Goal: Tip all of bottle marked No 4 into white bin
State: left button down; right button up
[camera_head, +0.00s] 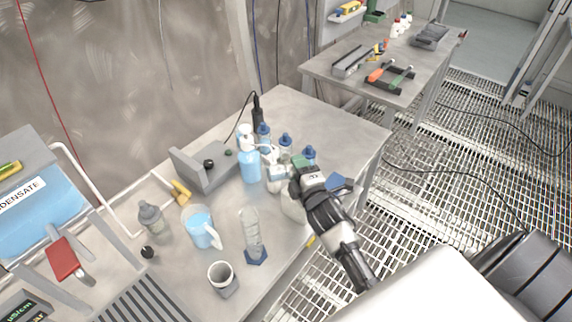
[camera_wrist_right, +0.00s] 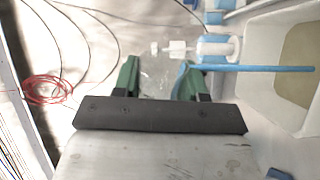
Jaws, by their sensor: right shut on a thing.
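My right gripper (camera_head: 298,163) reaches over the front right of the near table, among the bottles. In the right wrist view its green fingers (camera_wrist_right: 158,82) are shut on a clear, see-through thing (camera_wrist_right: 156,74), probably a bottle. No No 4 mark can be read. Several clear bottles with blue caps stand beyond the gripper, one at the back (camera_head: 264,132) and one to its right (camera_head: 309,153). A whitish container (camera_head: 292,207) shows partly below my gripper; I cannot tell if it is the white bin. A grey-white open cup (camera_head: 222,277) stands at the front. My left gripper is not in view.
A blue wash bottle (camera_head: 250,166), a jug of blue liquid (camera_head: 202,230) and a tall clear cylinder (camera_head: 252,232) stand nearby. A grey instrument box (camera_head: 207,170) is behind. A white-walled container (camera_wrist_right: 260,40) lies right in the wrist view. The table's right corner is clear.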

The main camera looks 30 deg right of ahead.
jog(key=shift+d+m, duration=0.1)
jog(key=shift+m, duration=0.2)
dwell(1.5)
jog(key=n, duration=0.2)
jog(key=shift+a+r+n, duration=0.2)
jog(key=shift+a+n, duration=0.15)
jog(key=shift+n, duration=0.05)
jog(key=r+n+p, duration=0.2)
jog(key=n, duration=0.1)
jog(key=shift+a+r+n, duration=0.3)
jog(key=shift+r, duration=0.05)
jog(key=shift+r+n+p, duration=0.2)
jog(key=shift+n+p, duration=0.2)
jog(key=shift+n, duration=0.1)
jog(key=shift+a+n, duration=0.1)
jog(key=shift+n, duration=0.2)
jog(key=shift+w, duration=0.1)
